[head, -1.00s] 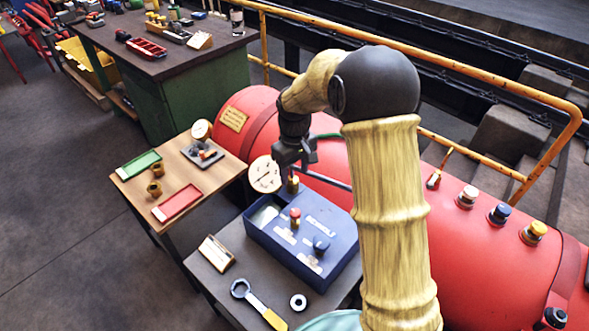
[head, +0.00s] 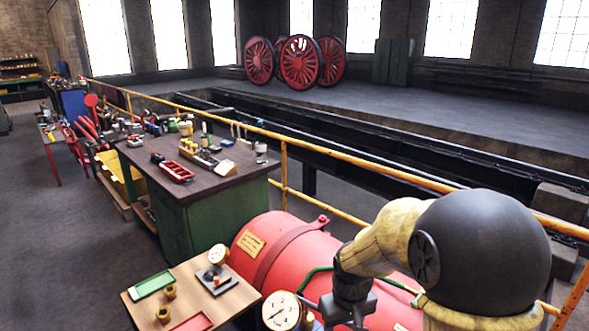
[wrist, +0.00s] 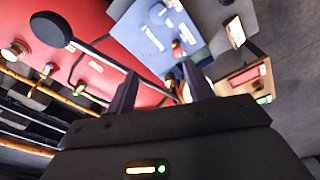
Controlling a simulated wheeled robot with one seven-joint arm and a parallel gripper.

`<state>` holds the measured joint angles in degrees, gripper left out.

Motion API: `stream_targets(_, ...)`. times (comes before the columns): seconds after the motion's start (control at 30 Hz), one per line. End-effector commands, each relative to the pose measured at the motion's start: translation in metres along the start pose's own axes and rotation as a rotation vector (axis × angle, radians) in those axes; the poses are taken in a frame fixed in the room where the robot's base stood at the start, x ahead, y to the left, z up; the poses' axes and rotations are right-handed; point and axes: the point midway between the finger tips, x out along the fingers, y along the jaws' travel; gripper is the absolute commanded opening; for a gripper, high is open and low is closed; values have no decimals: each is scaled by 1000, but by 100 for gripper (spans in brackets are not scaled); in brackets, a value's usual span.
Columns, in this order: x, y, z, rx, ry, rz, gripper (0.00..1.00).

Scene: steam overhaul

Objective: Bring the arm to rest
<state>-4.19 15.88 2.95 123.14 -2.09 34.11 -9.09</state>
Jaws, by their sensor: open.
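My gripper (wrist: 160,88) shows its two dark fingers spread apart in the wrist view, with nothing visible held between them. It hangs above the red boiler and the blue box (wrist: 165,35). In the head view my gripper (head: 350,312) is at the bottom edge, right of a round white gauge (head: 282,311), and its fingertips are not clear. My arm is bent, its large dark joint at the lower right and the gripper end pointing down.
The red boiler (head: 285,245) lies beside my arm, with a yellow rail (head: 365,160) behind it. A small wooden table (head: 235,293) holds a green tray (head: 153,284) and a red tray (head: 193,323). A green workbench (head: 215,210) stands farther back. Open floor lies left.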

Motion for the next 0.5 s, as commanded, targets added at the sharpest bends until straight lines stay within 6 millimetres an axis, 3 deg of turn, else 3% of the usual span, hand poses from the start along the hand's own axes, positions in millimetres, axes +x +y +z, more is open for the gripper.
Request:
stream_targets(0.03,-17,5,18,47,15,6,52)
stream_targets(0.1,-30,8,41,112,39,12,52)
stream_targets(0.3,-52,12,99,268,96,24,52)
stream_targets(0.5,-53,11,114,312,111,26,52)
